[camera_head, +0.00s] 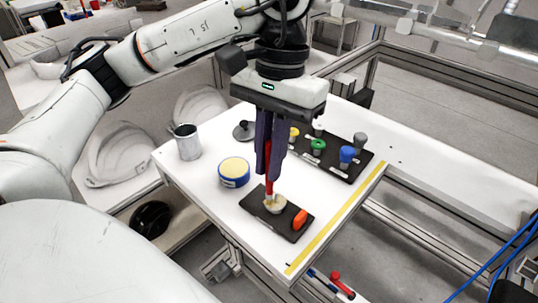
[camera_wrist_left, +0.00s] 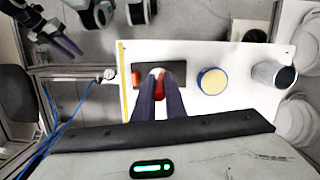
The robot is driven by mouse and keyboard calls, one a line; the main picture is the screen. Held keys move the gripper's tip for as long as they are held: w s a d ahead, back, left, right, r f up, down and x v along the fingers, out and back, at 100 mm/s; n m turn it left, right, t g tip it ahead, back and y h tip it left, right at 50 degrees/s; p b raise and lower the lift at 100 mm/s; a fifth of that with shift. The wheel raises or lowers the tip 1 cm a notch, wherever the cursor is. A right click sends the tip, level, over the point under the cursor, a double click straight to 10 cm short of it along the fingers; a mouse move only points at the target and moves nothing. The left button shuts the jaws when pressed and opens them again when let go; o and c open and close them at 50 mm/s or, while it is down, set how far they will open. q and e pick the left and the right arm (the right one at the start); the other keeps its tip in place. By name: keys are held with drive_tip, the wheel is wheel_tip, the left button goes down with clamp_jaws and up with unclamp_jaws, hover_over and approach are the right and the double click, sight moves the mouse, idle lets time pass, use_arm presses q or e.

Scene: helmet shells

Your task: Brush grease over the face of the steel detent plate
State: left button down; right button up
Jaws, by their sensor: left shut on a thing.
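My left gripper (camera_head: 266,175) is shut on the red handle of a brush (camera_head: 269,188), held upright with its bristle end down. The brush end meets a pale, cream-coloured round piece (camera_head: 276,207) on a dark plate (camera_head: 255,208) near the table's front. Whether the bristles press on its face is hard to tell. An orange piece (camera_head: 300,219) sits at the plate's right end. In the left wrist view the red handle (camera_wrist_left: 160,88) shows between my fingers, over the dark plate (camera_wrist_left: 177,75). My right gripper (camera_wrist_left: 64,38) hangs off to the side there, apparently open and empty.
A blue tin with a yellow top (camera_head: 234,171) and a grey metal cup (camera_head: 187,142) stand left of the brush. A dark tray (camera_head: 330,165) with several coloured knobs lies behind. A yellow strip (camera_head: 340,216) runs along the table's right edge. White shells stand beyond the left side.

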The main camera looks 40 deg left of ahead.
use_arm(q)
drive_tip(key=shift+d, duration=0.2)
drive_tip(key=shift+s+d, duration=0.1)
drive_tip(key=shift+d, duration=0.15)
drive_tip(key=shift+d, duration=0.3)
drive_tip(key=shift+w+d, duration=0.25)
drive_tip(key=shift+w, duration=0.1)
drive_tip(key=shift+w, duration=0.15)
drive_tip(key=shift+w, duration=0.2)
idle(0.3)
